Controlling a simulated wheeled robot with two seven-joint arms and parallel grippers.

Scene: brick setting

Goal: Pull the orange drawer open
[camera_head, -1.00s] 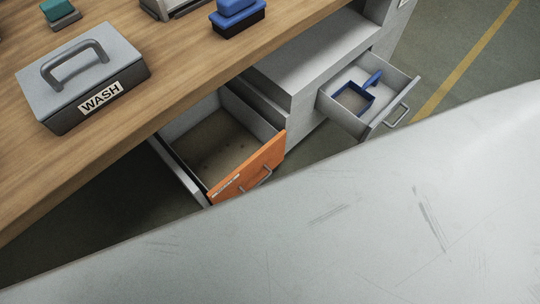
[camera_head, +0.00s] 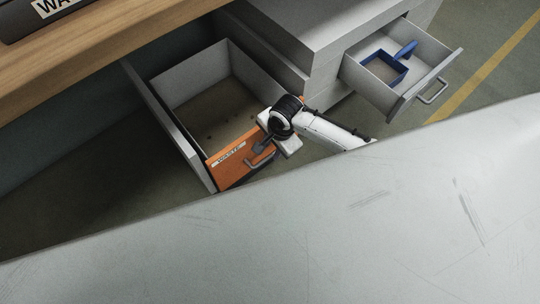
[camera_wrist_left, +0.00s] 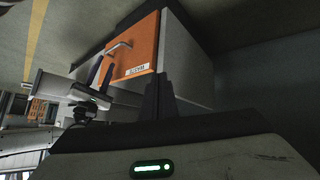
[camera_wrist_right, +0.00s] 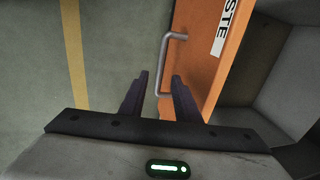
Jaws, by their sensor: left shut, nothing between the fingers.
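The orange drawer (camera_head: 228,165), labelled WASTE, stands pulled out below the bench, and its inside looks empty. Its grey handle (camera_head: 262,158) is on the orange front. My right gripper (camera_head: 263,146) is at this handle. In the right wrist view, the fingers of my right gripper (camera_wrist_right: 158,76) are apart, with the handle bar (camera_wrist_right: 164,65) between their tips. In the left wrist view, my left gripper (camera_wrist_left: 160,80) is shut and empty, and the orange front (camera_wrist_left: 132,52) shows behind it. My left gripper is out of the head view.
A grey drawer (camera_head: 437,75) stands open to the right, holding a blue dustpan (camera_head: 385,68). The wooden bench top (camera_head: 110,55) is above the orange drawer, with part of a dark box (camera_head: 22,20) on it. Floor with a yellow line (camera_head: 487,75) is clear at the right.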

